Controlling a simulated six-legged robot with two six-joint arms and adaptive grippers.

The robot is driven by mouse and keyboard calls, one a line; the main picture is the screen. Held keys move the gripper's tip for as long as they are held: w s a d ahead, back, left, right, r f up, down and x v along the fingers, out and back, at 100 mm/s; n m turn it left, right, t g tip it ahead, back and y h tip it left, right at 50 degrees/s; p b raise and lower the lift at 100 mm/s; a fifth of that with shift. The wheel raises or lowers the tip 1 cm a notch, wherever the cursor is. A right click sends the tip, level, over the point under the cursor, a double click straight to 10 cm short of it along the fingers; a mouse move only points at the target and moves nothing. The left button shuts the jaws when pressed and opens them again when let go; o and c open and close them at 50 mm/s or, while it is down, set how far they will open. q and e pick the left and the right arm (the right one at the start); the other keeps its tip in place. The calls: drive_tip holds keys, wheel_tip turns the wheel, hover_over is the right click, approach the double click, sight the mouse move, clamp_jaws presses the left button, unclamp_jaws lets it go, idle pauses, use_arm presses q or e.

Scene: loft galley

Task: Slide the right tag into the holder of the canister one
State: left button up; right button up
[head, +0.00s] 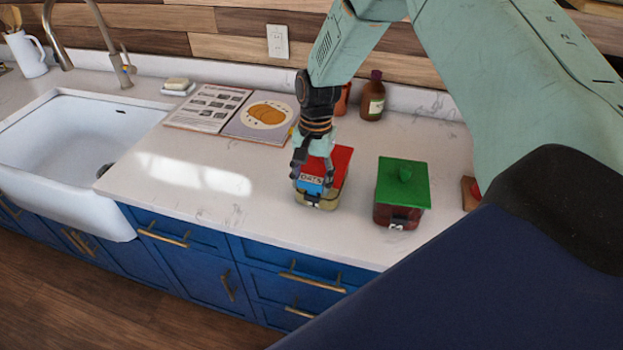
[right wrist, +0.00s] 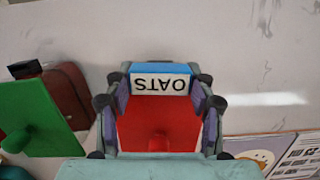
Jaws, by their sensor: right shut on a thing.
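My right gripper (head: 313,175) is shut on a blue-edged tag (head: 311,184) with a white face. The tag reads OATS and also shows, upside down, between the fingers in the right wrist view (right wrist: 161,84). The gripper is over the front of a canister with a red lid (head: 341,163) and a pale yellowish body (head: 328,202). A small dark holder (head: 312,204) shows on its front, just below the tag; I cannot tell whether they touch. A second canister (head: 398,212) with a green lid (head: 403,182) and dark red body stands to the right. My left gripper is not in view.
An open cookbook (head: 232,114) lies behind and to the left. A brown bottle (head: 372,97) stands at the back. A white sink (head: 60,140) is at far left. The counter (head: 180,190) left of the red-lidded canister is clear, with its front edge close by.

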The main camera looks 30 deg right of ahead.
drive_tip(key=shift+s+f, duration=0.1)
idle(0.7)
drive_tip(key=o, duration=1)
drive_tip(key=shift+o, duration=0.4)
drive_tip(key=o, duration=0.3)
drive_tip(key=shift+o, duration=0.2)
drive_tip(key=shift+r+p, duration=0.95)
drive_tip(key=shift+r, duration=2.6)
